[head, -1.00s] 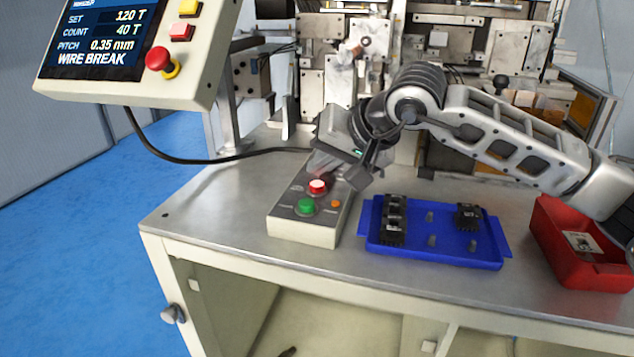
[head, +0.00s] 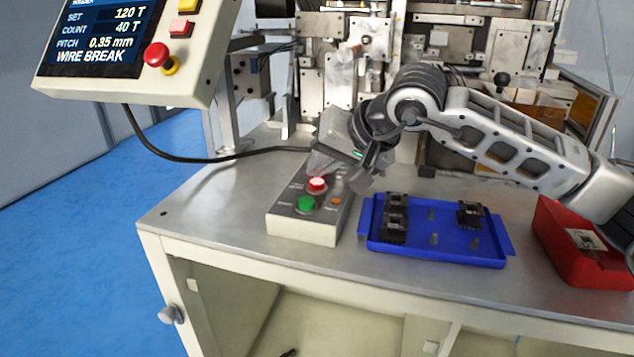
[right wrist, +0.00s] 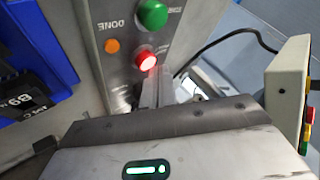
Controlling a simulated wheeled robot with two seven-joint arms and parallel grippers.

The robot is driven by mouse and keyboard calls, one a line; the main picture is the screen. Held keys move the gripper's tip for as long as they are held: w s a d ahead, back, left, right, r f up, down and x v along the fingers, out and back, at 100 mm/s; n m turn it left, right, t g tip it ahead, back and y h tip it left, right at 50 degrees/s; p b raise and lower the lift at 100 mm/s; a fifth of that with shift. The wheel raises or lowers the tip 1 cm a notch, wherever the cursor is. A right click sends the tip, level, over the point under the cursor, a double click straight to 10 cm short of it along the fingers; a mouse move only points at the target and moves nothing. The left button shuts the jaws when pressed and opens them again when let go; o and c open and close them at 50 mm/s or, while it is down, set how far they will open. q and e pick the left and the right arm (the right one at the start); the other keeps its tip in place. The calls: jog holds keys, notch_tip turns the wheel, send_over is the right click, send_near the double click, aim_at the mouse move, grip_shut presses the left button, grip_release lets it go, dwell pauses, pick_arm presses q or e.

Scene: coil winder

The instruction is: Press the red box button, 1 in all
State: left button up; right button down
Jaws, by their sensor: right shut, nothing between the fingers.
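The button box (head: 303,228) stands on the table, with a red button (head: 317,184), a green button (head: 306,203) and a small orange lamp (head: 336,201). The red button looks lit, and it also shows in the right wrist view (right wrist: 146,60). My right gripper (head: 318,168) is shut and empty, its fingertips just behind and above the red button. In the right wrist view the fingers (right wrist: 157,85) end right beside the red button; I cannot tell whether they touch it. My left gripper is not in view.
A blue tray (head: 455,258) with several black parts lies right of the box, and a red bin (head: 570,262) farther right. A control panel (head: 130,92) reading WIRE BREAK hangs at upper left. The winding machine (head: 440,70) stands behind. The table's front left is clear.

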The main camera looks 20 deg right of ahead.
aim_at(322, 188)
jog(key=shift+f+b, duration=0.4)
jog(key=shift+b, duration=0.15)
dwell(0.4)
jog(key=shift+r, duration=0.1)
dwell(0.4)
jog(key=shift+r+p, duration=0.4)
jog(key=shift+r, duration=0.35)
jog(key=shift+r, duration=0.1)
jog(key=shift+r+p, duration=1.55)
jog(key=shift+r, duration=0.9)
jog(key=shift+f, duration=0.15)
